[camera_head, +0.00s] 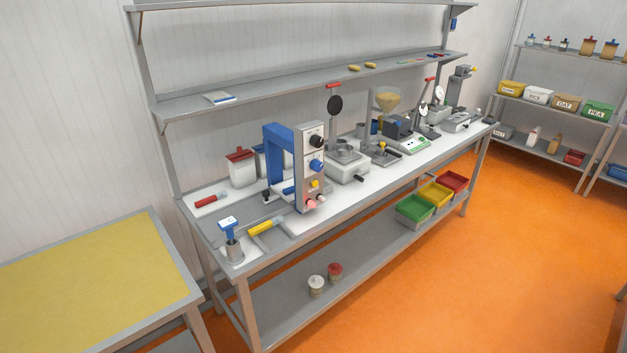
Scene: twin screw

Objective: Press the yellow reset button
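A blue and grey machine (272,155) stands near the left end of the long workbench. Its grey front panel (301,150) carries a black knob (317,141) at the top and a blue knob (317,165) below it. A small yellow button (314,184) sits under the blue knob, and pinkish-red buttons (311,203) are at the bottom. Nothing covers the yellow button. Neither of my grippers is in view.
The workbench (290,236) also holds a yellow-handled tool (266,227), a red-handled tool (206,201) and a blue-topped tool in a grey cup (234,249). Other devices stand farther right. A yellow-topped table (90,270) is at left. The orange floor (450,290) in front is clear.

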